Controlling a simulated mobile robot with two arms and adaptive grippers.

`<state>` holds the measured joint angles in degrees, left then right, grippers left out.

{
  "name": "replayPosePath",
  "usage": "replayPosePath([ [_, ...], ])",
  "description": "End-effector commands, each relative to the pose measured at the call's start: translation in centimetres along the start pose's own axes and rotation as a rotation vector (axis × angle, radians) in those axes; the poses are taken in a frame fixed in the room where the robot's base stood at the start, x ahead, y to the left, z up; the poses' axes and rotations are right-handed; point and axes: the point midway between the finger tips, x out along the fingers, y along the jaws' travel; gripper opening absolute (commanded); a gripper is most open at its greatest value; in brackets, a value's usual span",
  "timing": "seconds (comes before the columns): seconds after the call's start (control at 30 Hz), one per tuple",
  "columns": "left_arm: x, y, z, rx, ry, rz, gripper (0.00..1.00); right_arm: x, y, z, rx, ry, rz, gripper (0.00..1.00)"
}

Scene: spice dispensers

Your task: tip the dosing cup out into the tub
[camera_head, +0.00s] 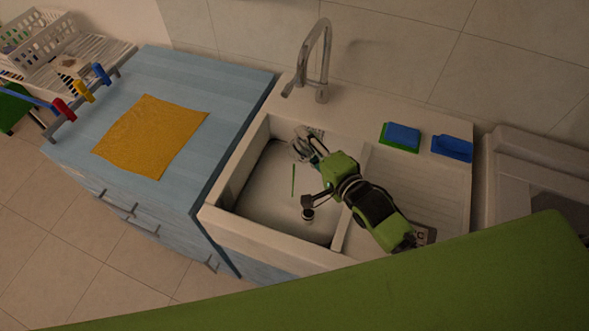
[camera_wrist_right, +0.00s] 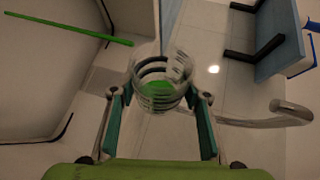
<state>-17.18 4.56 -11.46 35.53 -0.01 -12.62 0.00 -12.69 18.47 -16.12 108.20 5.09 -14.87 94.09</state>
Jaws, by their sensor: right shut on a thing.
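My right gripper (camera_head: 303,146) reaches over the white sink basin (camera_head: 258,218), near its back wall. It is shut on the dosing cup (camera_wrist_right: 158,82), a clear ribbed cup held between both fingers in the right wrist view (camera_wrist_right: 160,98). The cup also shows as a pale, partly hidden shape in the head view. A green patch shows inside or through the cup; I cannot tell which. The basin is the only tub-like thing that I make out, and its floor looks mostly bare. My left gripper is not in view.
A thin green stick (camera_head: 293,181) shows in the basin. The faucet (camera_head: 318,62) stands behind it. Blue-and-green sponges (camera_head: 402,137) lie on the right ledge. An orange cloth (camera_head: 150,137) covers part of the blue counter (camera_head: 225,90). A white rack (camera_head: 75,62) stands far left.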

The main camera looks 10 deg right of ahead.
Motion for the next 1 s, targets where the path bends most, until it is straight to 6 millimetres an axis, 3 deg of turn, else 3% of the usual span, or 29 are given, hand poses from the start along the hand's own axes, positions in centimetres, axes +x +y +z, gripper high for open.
replayPosePath([
  [1.0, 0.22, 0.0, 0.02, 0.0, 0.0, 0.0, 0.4, -0.23, -0.45, 0.31, -0.1, 0.03, -0.044, 0.18],
])
